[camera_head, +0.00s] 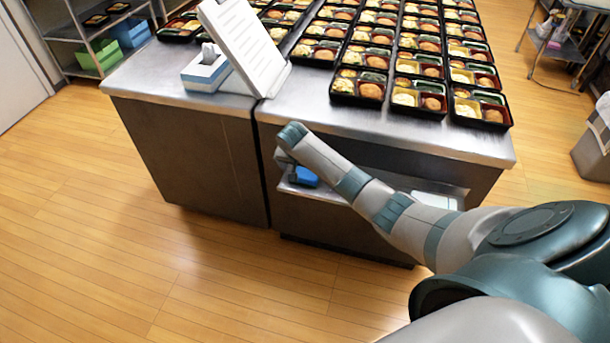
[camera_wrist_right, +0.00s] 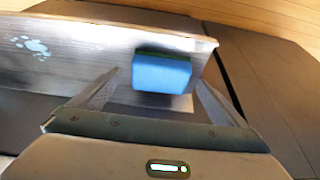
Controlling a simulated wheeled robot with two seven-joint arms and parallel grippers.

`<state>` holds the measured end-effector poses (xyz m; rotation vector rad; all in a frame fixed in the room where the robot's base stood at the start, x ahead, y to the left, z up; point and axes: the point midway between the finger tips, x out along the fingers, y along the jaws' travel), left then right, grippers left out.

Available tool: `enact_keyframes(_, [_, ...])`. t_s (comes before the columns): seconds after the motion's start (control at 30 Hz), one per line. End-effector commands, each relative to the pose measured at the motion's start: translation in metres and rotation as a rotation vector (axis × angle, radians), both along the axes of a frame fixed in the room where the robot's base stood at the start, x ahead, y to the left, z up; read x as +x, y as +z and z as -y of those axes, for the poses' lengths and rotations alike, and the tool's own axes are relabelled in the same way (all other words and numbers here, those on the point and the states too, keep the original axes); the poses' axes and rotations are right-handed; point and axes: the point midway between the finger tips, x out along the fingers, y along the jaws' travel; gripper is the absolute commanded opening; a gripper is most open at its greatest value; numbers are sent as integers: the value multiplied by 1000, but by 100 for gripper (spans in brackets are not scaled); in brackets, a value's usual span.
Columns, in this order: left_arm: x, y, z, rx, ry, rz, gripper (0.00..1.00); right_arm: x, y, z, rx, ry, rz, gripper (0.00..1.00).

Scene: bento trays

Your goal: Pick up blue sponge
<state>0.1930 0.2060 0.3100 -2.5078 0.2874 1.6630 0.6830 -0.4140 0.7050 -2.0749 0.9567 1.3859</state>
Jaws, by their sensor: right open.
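The blue sponge (camera_head: 305,177) sits on the shelf (camera_head: 318,191) under the steel counter, partly hidden by my right arm. In the right wrist view the sponge (camera_wrist_right: 161,73) is a blue block with a dark green strip along its far edge. My right gripper (camera_wrist_right: 157,78) is open, with one finger on each side of the sponge in the picture. I see a gap between each finger and the sponge; I cannot tell how deep it lies between them. In the head view my right gripper (camera_head: 284,167) is at the shelf, mostly hidden by its wrist. My left gripper is out of view.
Several black bento trays (camera_head: 357,98) cover the steel counter top (camera_head: 290,117) above the shelf. A white stand (camera_head: 243,45) and a tissue box (camera_head: 205,73) are at its left. The counter edge overhangs the shelf. The wooden floor in front is clear.

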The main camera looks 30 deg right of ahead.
Motion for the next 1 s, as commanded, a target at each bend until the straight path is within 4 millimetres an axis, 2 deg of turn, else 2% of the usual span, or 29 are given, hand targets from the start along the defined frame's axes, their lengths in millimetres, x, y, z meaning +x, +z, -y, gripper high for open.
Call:
enact_keyframes(0.1, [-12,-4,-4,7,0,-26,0,4,-12,5,0,-2,-2,96])
enact_keyframes(0.3, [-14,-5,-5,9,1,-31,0,8,-26,9,0,0,-1,96])
enact_keyframes(0.8, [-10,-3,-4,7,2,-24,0,8,-27,9,0,0,0,96])
enact_keyframes(0.83, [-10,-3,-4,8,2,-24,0,8,-27,9,0,0,0,94])
enact_keyframes(0.87, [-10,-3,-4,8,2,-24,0,8,-27,9,0,0,0,87])
enact_keyframes(1.0, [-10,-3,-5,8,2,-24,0,8,-27,9,1,0,-1,53])
